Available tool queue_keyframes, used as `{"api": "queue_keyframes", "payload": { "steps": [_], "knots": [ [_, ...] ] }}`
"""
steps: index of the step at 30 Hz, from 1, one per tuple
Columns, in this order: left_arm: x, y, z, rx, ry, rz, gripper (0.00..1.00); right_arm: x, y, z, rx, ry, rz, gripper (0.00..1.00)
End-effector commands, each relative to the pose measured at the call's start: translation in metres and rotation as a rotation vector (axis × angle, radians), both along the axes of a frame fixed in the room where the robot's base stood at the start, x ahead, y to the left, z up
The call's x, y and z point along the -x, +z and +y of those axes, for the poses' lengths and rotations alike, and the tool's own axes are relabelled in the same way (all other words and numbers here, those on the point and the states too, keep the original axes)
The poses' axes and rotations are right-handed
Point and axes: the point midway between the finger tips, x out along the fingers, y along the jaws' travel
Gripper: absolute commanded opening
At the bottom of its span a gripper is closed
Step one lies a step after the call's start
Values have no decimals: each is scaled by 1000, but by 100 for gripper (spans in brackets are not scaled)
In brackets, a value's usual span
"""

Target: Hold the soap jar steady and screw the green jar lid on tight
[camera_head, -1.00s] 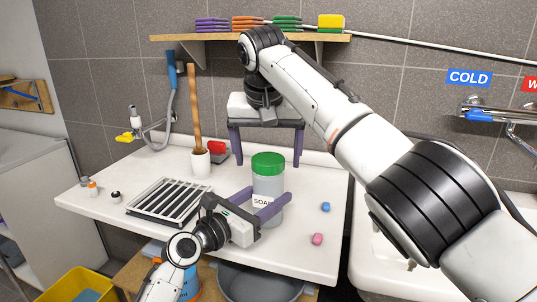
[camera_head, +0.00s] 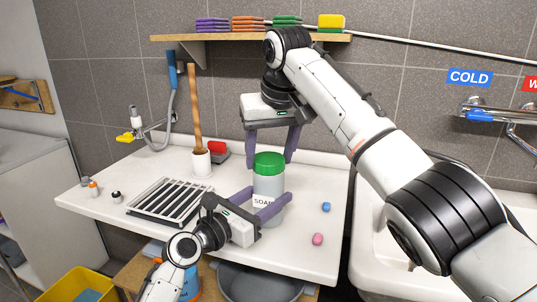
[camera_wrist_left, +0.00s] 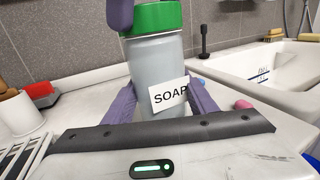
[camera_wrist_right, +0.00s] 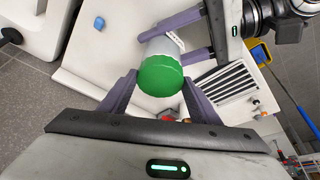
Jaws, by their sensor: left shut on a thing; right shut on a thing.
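The soap jar (camera_head: 267,187) is a grey, translucent jar with a "SOAP" label, standing upright on the white counter. It also shows in the left wrist view (camera_wrist_left: 158,70). The green jar lid (camera_head: 268,164) sits on top of its mouth, looking level; how tight it is, I cannot tell. My left gripper (camera_head: 262,203) is low at the jar, shut on its body from both sides. My right gripper (camera_head: 270,160) comes from above and is shut on the lid, one finger on each side. The lid also shows between its fingers in the right wrist view (camera_wrist_right: 160,76).
A drying rack (camera_head: 168,201) and a white cup with a wooden-handled brush (camera_head: 200,163) stand left of the jar. A blue piece (camera_head: 326,207) and a pink piece (camera_head: 318,239) lie to its right. A sink (camera_head: 385,262) is at the right. A shelf (camera_head: 215,38) hangs above.

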Motion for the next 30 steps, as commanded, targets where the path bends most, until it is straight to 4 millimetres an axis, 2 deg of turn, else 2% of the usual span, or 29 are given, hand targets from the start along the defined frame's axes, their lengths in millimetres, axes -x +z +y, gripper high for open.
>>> {"api": "queue_keyframes", "payload": {
  "steps": [4, 11, 12, 15, 16, 25, 30],
  "knots": [
    [0, 0, -1, 0, -1, 0, 26, 0, -1, -1, 1, 113, 2, 32],
    [0, 0, -1, 0, -1, 0, 26, 0, -2, -1, 1, 126, 3, 32],
    [0, 0, -1, 0, -1, 0, 26, 0, -2, -1, 1, 126, 3, 60],
    [0, 0, -1, 0, -1, 0, 26, 0, -1, -1, 2, 125, 2, 77],
    [0, 0, -1, 0, -1, 0, 26, 0, -1, -1, 2, 125, 2, 78],
    [0, 0, 0, 1, -1, 1, 26, 0, 1, -1, 1, 125, 1, 78],
    [0, 0, 0, 0, -1, 0, 26, 7, 20, -4, 0, 125, -2, 78]
  ]
}}
